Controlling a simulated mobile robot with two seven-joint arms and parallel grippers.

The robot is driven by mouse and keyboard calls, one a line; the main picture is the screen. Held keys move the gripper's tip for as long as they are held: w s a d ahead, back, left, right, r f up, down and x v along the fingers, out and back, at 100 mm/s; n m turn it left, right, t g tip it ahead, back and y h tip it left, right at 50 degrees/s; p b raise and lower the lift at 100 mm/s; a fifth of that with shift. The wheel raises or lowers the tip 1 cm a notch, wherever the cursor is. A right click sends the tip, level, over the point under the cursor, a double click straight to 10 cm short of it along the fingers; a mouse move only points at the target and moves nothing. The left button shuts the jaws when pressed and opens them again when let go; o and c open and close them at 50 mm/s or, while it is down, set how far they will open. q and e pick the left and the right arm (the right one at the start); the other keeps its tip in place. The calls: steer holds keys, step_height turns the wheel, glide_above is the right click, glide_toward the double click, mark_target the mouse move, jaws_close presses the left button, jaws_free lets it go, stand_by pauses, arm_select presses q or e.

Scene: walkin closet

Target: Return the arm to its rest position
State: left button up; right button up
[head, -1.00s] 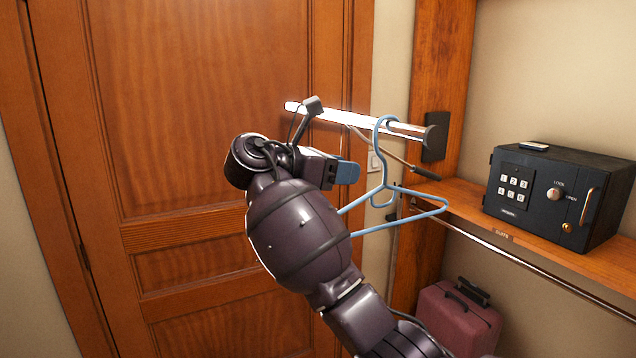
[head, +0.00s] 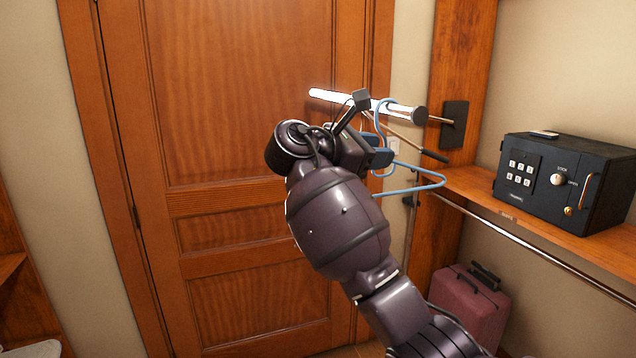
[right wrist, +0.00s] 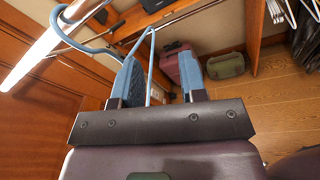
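My right gripper (head: 378,152) is beside the light-blue hanger (head: 420,188), just under the bright white rod (head: 340,98). The hanger's hook is over the rod, and my wrist hides part of the hanger. In the right wrist view, the two blue finger pads of the right gripper (right wrist: 160,75) stand wide apart. A bar of the hanger (right wrist: 150,62) shows in the gap between them, and neither pad is seen pressing on it. My left gripper is not in view.
A wooden door (head: 230,110) stands behind the arm. A black safe (head: 560,182) sits on a wooden shelf (head: 470,183) at the right. A reddish suitcase (head: 468,305) stands below it. A green bag (right wrist: 226,65) lies on the floor.

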steer(key=w+a+r+m+t+y, duration=0.2)
steer(key=w+a+m+t+y, duration=0.25)
steer(key=t+y, duration=0.4)
steer(key=s+d+f+m+t+y, duration=0.1)
steer(key=d+f+m+y, duration=0.15)
steer(key=f, duration=0.45)
steer(key=s+d+f+m+y, duration=0.1)
steer(key=f+m+y, duration=0.15)
steer(key=f, duration=0.45)
steer(key=s+d+f+m+t+y, duration=0.1)
steer(key=s+d+f+m+y, duration=0.15)
steer(key=f, duration=0.35)
steer(key=s+d+f+m+g, duration=0.2)
steer(key=s+d+f, duration=0.3)
steer(key=s+f, duration=0.6)
steer(key=s+d+f+m+g+h, duration=0.1)
steer(key=s+d+f, duration=0.4)
steer(key=s+f, duration=0.7)
steer(key=s+d+f+m+g+b, duration=0.1)
steer(key=s+d+f+m+g, duration=0.2)
steer(key=s+f, duration=0.9)
steer(key=d+f, duration=0.1)
steer(key=d, duration=0.2)
steer(key=shift+f+h, duration=0.35)
steer(key=shift+h, duration=0.05)
steer(key=shift+g, duration=0.25)
steer(key=shift+d+m, duration=0.1)
steer(key=shift+m, duration=0.2)
